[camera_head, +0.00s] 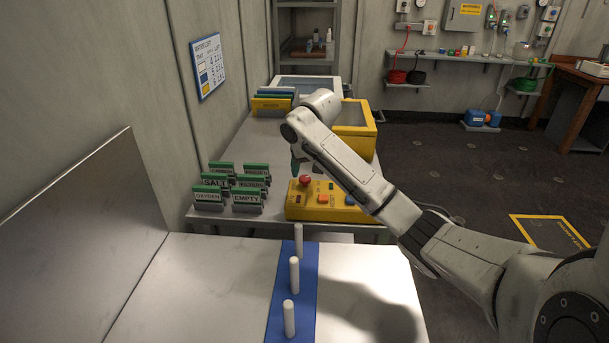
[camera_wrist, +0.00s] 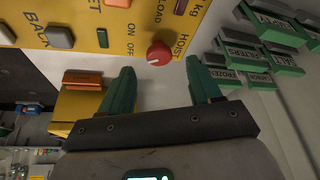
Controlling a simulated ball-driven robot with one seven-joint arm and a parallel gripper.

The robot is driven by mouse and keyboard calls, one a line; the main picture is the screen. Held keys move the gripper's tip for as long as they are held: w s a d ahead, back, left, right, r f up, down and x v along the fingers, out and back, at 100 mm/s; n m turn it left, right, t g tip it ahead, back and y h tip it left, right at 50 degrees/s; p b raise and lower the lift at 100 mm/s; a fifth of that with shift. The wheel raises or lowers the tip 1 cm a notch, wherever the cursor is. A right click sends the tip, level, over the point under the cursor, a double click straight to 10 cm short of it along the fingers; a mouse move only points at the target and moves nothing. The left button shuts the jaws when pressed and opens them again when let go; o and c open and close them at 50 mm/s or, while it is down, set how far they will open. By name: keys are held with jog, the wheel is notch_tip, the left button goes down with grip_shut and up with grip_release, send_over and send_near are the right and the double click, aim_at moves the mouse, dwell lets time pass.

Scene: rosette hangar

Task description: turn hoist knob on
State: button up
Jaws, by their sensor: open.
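The red hoist knob (camera_wrist: 159,53) sits on the yellow control panel (camera_wrist: 130,12), beside the printed words HOIST, ON and OFF. A pale mark shows on the knob's face; I cannot tell which setting it points to. In the head view the knob (camera_head: 305,181) stands up near the left end of the yellow panel (camera_head: 297,211). My gripper (camera_wrist: 163,88) is open, with two green fingers spread apart and nothing between them. The knob appears beyond and between the fingertips, apart from them. In the head view one green finger (camera_head: 294,165) shows just above and behind the knob; the rest is hidden by my wrist.
Green-topped label blocks (camera_head: 246,199) stand left of the panel. A yellow bin (camera_head: 356,147) stands behind it. In front, three white pegs (camera_head: 295,275) stand on a blue strip on the metal table (camera_head: 190,300). Orange and grey buttons (camera_wrist: 61,37) share the panel.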

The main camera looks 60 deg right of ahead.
aim_at(305, 178)
jog(key=shift+x, duration=2)
jog(key=c, duration=1)
jog(key=shift+c, duration=0.2)
